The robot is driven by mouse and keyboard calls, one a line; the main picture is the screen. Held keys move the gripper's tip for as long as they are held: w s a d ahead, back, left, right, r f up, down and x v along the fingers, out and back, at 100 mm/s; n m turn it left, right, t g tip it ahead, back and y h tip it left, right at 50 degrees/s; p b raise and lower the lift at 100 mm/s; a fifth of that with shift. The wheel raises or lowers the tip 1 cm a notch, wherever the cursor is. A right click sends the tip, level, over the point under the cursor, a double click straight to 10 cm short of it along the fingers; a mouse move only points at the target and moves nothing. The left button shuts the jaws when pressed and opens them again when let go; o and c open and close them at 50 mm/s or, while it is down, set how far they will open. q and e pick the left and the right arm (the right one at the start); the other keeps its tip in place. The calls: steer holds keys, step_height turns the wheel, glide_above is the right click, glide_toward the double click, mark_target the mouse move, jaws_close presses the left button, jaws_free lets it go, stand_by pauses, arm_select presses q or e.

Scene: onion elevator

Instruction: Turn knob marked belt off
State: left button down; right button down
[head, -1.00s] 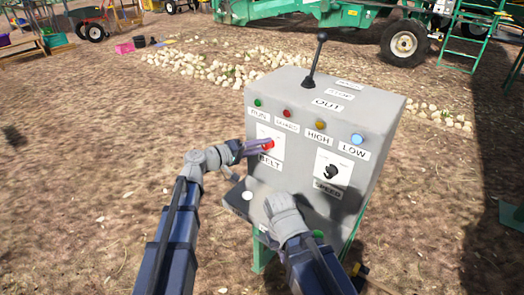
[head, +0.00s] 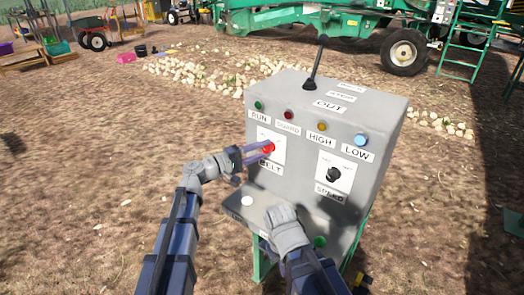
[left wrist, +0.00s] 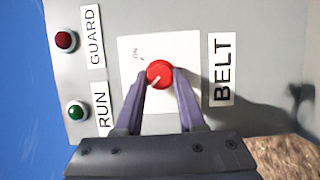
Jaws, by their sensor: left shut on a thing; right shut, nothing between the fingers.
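The red belt knob (head: 267,147) sits on a white plate on the grey control box (head: 300,185), above the BELT label (head: 269,166).
A black speed knob (head: 333,175) is right of the belt knob. Coloured lamps, including a blue one (head: 360,140), line the box's upper front, and a black lever (head: 317,62) stands on top. A green button (head: 320,242) is below. Open dirt lies left of the box.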

arm_select(q)
steer(key=shift+s+f, duration=0.1)
steer(key=c, duration=0.5)
jaws_free()
steer(key=v, duration=0.7)
steer(key=shift+s+a, duration=0.15)
steer(key=shift+a, duration=0.15)
steer(key=s+d+f+m+g+y+p, duration=0.55)
steer(key=s+d+f+g, duration=0.35)
steer(key=s, duration=0.4)
steer(key=s+a+f+m+y+p, duration=0.3)
steer(key=s+a+y, duration=0.4)
steer(key=s+y, duration=0.3)
steer(key=shift+a+f+m+y, duration=0.35)
steer(key=shift+f+m+y, duration=0.3)
steer(key=shift+m, duration=0.2)
